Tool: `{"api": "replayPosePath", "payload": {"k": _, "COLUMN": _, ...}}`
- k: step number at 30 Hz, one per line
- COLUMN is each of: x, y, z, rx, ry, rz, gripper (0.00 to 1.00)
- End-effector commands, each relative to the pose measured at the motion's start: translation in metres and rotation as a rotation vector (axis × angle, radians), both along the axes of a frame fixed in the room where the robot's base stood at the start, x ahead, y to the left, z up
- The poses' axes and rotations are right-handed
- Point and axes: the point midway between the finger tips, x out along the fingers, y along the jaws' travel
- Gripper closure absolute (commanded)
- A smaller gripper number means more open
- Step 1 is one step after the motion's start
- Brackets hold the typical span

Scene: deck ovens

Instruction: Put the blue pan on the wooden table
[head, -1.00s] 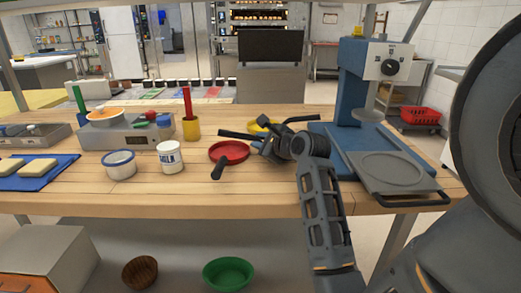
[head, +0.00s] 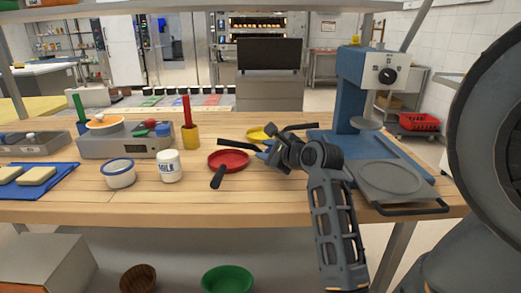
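The wooden table (head: 85,200) spans the head view. A small patch of blue, likely the blue pan (head: 266,146), shows beside my gripper (head: 273,151) right of the table's middle. Most of that pan is hidden by my gripper and wrist. A dark handle (head: 238,143) reaches left from this spot. My gripper is over or against the blue patch; I cannot tell whether it touches it. Its fingers are too small and overlapped to show whether they are open or shut.
A red pan (head: 232,158) lies just left of my gripper, a yellow pan (head: 257,134) just behind it. A blue press (head: 352,95) stands to the right. A milk jar (head: 170,167) and a white pot (head: 119,174) stand left.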

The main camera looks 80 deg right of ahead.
Motion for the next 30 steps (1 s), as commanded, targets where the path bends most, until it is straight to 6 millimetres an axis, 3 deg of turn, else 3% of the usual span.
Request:
{"api": "replayPosePath", "payload": {"k": 6, "x": -0.034, "y": 0.029, "z": 0.014, "rx": 0.000, "ry": 0.002, "rz": -0.001, "gripper": 0.68}}
{"api": "replayPosePath", "payload": {"k": 12, "x": -0.053, "y": 0.046, "z": 0.023, "rx": 0.000, "ry": 0.001, "rz": -0.001, "gripper": 0.68}}
{"api": "replayPosePath", "payload": {"k": 30, "x": -0.059, "y": 0.052, "z": 0.026, "rx": 0.000, "ry": 0.000, "rz": 0.000, "gripper": 0.68}}
